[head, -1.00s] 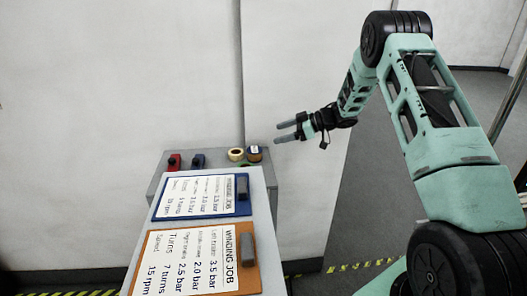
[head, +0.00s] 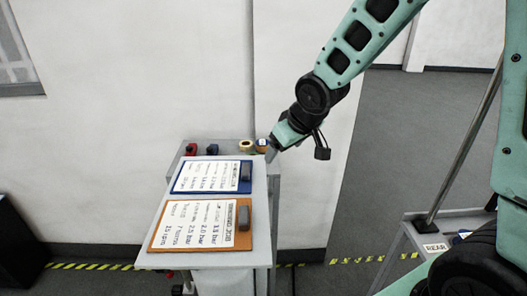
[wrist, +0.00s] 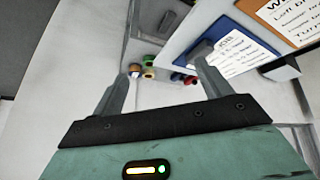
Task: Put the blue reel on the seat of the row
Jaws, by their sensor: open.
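My gripper (head: 273,152) is at the far right corner of the grey bench (head: 275,185). The wrist view shows its two fingers (wrist: 163,82) wide apart with nothing between them. A round reel (head: 262,145) with a blue and white face and an orange-tan side sits at the back, right by my gripper; I cannot tell if they touch. A tan roll (head: 246,146) stands beside it. The wrist view shows small orange (wrist: 135,68) and green (wrist: 148,60) round things beyond the fingers. I cannot make out the row's seat.
A blue clipboard (head: 211,190) and an orange clipboard (head: 160,262) lie on a raised pale top in front of the back objects. A wall (head: 120,120) stands close behind. A grey cart marked REAR (head: 445,225) is at the right.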

